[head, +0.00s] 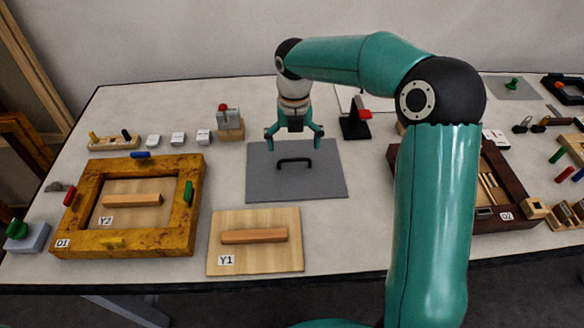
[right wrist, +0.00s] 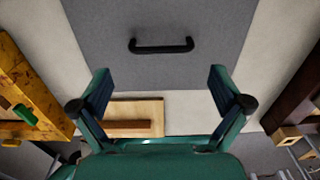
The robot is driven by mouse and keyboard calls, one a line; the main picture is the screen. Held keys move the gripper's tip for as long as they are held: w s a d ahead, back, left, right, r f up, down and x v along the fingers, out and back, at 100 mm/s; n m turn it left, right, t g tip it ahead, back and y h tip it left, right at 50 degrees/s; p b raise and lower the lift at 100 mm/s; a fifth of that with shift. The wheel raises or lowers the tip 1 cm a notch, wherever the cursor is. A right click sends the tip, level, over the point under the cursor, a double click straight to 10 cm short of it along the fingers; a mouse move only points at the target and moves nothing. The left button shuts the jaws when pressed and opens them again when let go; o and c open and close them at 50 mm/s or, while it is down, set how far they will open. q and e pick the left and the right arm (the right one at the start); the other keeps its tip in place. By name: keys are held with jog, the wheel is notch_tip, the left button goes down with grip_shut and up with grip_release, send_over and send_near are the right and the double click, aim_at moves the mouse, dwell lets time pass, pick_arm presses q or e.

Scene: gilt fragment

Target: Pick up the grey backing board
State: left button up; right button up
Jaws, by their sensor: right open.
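The grey backing board (head: 310,187) lies flat in the middle of the table, with a black handle (head: 294,161) standing on it. In the right wrist view the board (right wrist: 190,75) fills the upper middle and its handle (right wrist: 161,46) lies ahead of the fingertips. My right gripper (head: 294,136) is open and empty, pointing down above the far part of the board near the handle. Both fingers (right wrist: 160,90) show spread apart in the right wrist view, with nothing between them. My left gripper is not in view.
A gilt frame (head: 185,215) labelled D1 holds panel Y2 (head: 105,214) on the left. Panel Y1 (head: 286,258) lies in front of the board. A dark frame (head: 508,190) stands right, partly behind my arm. A small red-topped block (head: 229,125) and a black stand (head: 354,127) are behind.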

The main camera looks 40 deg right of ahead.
aim_at(294, 160)
jog(key=shift+s+d+f, duration=0.1)
jog(key=shift+s+f, duration=0.05)
jog(key=shift+f, duration=0.45)
jog(key=shift+w+f+p, duration=0.15)
jog(key=shift+f+p, duration=0.1)
jog(key=shift+f, duration=1.05)
jog(key=shift+w+f+p, duration=0.15)
jog(key=shift+f+p, duration=0.05)
jog(key=shift+f, duration=1.1)
jog(key=c, duration=0.9)
